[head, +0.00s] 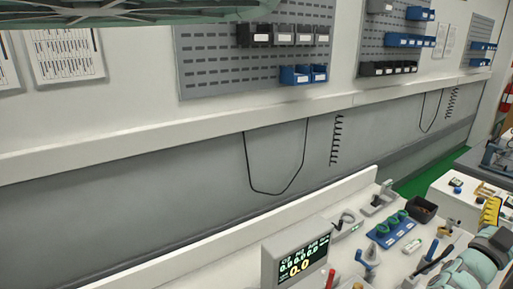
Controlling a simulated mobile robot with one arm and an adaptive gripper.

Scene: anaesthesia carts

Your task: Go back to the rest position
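My gripper is not clearly visible in the head view. A rounded teal and grey part at the lower right corner looks like a piece of my arm, and its end is cut off by the frame. The white cart top (215,262) runs along the bottom. A monitor with lit digits (297,258) stands on it. A blue tray with green round items (391,230) and a small black bin (421,209) sit farther right on the cart.
Several small fittings with blue, red and orange parts crowd the cart top. A second cart (460,203) stands at the right, with a yellow ridged item (490,212) near it. Pegboards with bins (257,62) hang on the wall. Green floor (425,180) shows between the carts.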

